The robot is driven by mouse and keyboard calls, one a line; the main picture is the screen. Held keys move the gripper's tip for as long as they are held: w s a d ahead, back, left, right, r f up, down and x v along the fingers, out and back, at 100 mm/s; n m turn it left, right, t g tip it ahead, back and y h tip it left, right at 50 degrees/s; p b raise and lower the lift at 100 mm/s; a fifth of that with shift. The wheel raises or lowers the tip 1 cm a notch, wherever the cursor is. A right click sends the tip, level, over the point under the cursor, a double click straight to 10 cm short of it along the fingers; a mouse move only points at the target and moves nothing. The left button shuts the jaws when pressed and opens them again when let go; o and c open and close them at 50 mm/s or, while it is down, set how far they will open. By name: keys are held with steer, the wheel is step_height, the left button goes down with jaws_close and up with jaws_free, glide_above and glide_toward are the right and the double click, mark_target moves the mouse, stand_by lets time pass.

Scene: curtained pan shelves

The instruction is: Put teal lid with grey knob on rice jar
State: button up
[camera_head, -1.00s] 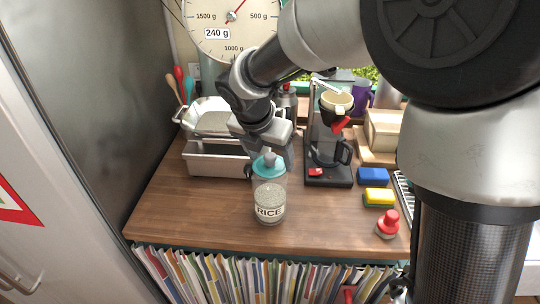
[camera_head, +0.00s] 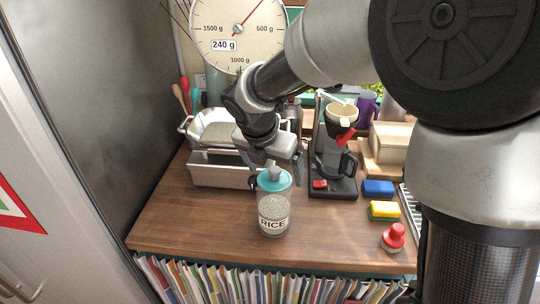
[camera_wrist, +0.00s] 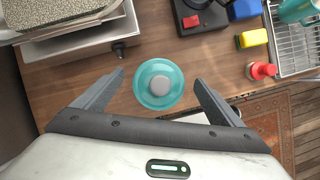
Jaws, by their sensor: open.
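The rice jar (camera_head: 273,214) is a clear jar of rice labelled RICE, standing upright on the wooden counter in the head view. The teal lid (camera_head: 274,181) with its grey knob sits on the jar's mouth and looks level. In the wrist view the teal lid (camera_wrist: 159,84) is seen from above and hides the jar. My gripper (camera_wrist: 157,90) is open, its two fingers apart on either side of the lid and not touching it. In the head view my gripper (camera_head: 276,165) is just behind and above the knob.
A coffee maker (camera_head: 332,170) stands behind right. A blue sponge (camera_head: 378,188), a yellow sponge (camera_head: 384,210) and a red-topped object (camera_head: 393,237) lie right. The counter (camera_head: 190,225) is clear left of the jar.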

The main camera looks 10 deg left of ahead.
steer(key=v, duration=1.7)
steer(key=shift+p, duration=0.35)
steer(key=shift+d, duration=0.15)
steer(key=s+d+f+m, duration=0.1)
steer(key=s+d+m, duration=0.4)
steer(key=m, duration=0.5)
steer(key=s+d+f+m+t+y, duration=0.1)
steer(key=s+d+f+m, duration=0.1)
steer(key=s+d+m, duration=0.3)
steer(key=s+d+f+m, duration=0.1)
steer(key=s+d+m, duration=0.4)
steer(key=d+m, duration=0.6)
steer(key=shift+f+m+y, duration=0.3)
steer(key=shift+m+y, duration=0.1)
steer(key=shift+m, duration=2.5)
steer(key=shift+s, duration=0.1)
